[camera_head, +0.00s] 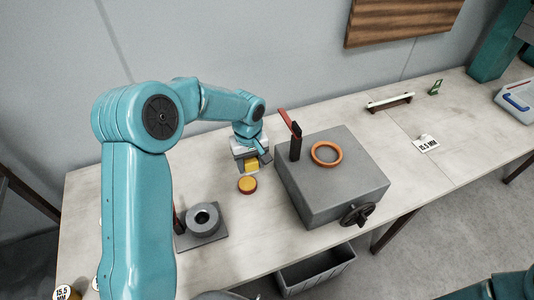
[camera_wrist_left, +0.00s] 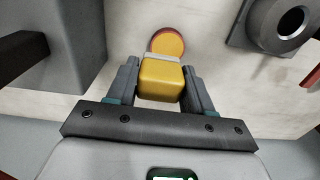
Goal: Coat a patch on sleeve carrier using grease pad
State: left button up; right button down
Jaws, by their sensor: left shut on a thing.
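My left gripper (camera_head: 252,164) is shut on a yellow block, which I take to be the grease pad (camera_wrist_left: 160,80). In the left wrist view the block sits between the two fingers and has a pale strip at its far end. A round yellow tub with a red rim (camera_head: 247,185) is just in front of the gripper on the bench; it also shows beyond the pad in the wrist view (camera_wrist_left: 167,41). A thick grey ring on a square plate (camera_head: 203,218), perhaps the sleeve carrier, is to the front left. My right gripper is not in view.
A grey box (camera_head: 330,185) with a red-handled lever (camera_head: 290,124), an orange ring (camera_head: 326,154) and a handwheel (camera_head: 357,215) stands right of the gripper. A grey bin (camera_head: 315,270) is below the bench edge. The bench's right part is mostly clear.

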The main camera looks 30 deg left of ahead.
aim_at(247, 184)
pick_arm(q)
jog(key=shift+s+a+f, duration=0.15)
jog(key=shift+s+a, duration=0.2)
jog(key=shift+a, duration=0.4)
jog(key=shift+f, duration=0.25)
jog(key=shift+f+b, duration=0.55)
jog(key=shift+f, duration=0.1)
jog(key=shift+f+b, duration=1.1)
jog(key=shift+f, duration=0.95)
jog(key=shift+f+b, duration=0.5)
jog(key=shift+f, duration=0.05)
jog(key=shift+b, duration=0.3)
